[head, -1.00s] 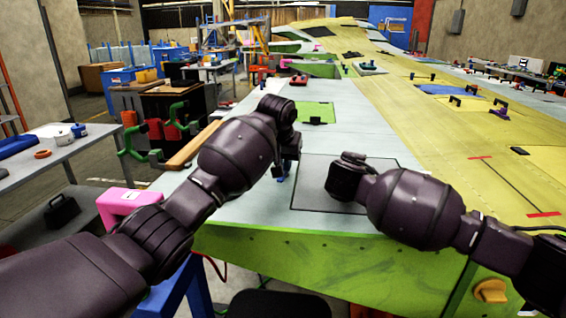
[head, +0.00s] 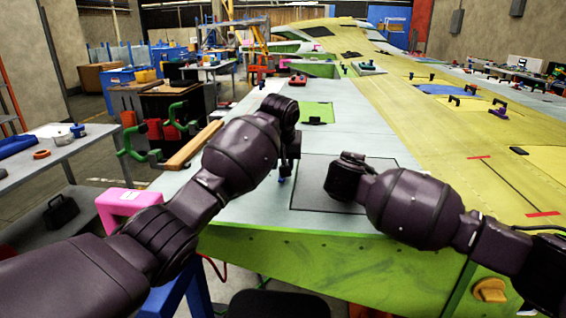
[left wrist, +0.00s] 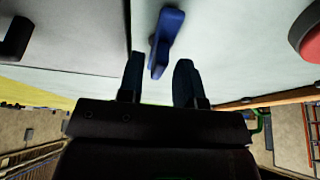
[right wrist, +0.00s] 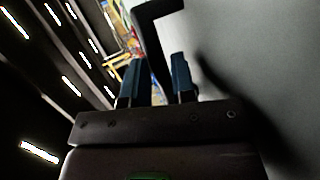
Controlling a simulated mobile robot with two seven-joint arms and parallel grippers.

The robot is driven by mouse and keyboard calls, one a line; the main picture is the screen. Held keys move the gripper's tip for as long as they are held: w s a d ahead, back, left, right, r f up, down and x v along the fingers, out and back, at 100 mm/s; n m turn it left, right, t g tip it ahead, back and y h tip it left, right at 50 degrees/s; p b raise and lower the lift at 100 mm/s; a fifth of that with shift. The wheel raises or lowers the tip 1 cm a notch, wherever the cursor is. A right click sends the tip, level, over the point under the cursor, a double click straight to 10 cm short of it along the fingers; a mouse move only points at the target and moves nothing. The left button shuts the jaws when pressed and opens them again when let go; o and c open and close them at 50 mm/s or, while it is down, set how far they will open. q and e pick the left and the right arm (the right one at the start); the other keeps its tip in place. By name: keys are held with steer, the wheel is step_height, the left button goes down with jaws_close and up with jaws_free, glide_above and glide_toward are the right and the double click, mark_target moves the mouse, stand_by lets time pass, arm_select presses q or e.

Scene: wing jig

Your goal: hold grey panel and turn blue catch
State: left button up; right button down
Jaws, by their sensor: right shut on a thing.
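The grey panel (head: 312,190) lies flat, outlined in black, in the pale deck near the front edge. The blue catch (head: 282,179) is at its left edge, partly hidden by my left arm. In the left wrist view the blue catch (left wrist: 166,38) is just ahead of and between the fingers of my left gripper (left wrist: 158,75), which is open with a gap around the catch. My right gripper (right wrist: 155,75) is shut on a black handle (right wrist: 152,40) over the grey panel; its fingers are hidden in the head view.
A green panel (head: 316,110) with a dark handle lies farther along the deck. The left wrist view shows a red round part (left wrist: 308,38) at right and a black handle (left wrist: 14,38) at left. A pink block (head: 120,204) stands by the deck's left edge.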

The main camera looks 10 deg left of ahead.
arm_select(q)
steer(key=shift+o, duration=0.2)
arm_select(e)
steer(key=shift+f, duration=0.15)
arm_select(q)
steer(key=v, duration=1.2)
arm_select(e)
steer(key=c, duration=0.9)
jaws_free()
steer(key=shift+o, duration=0.2)
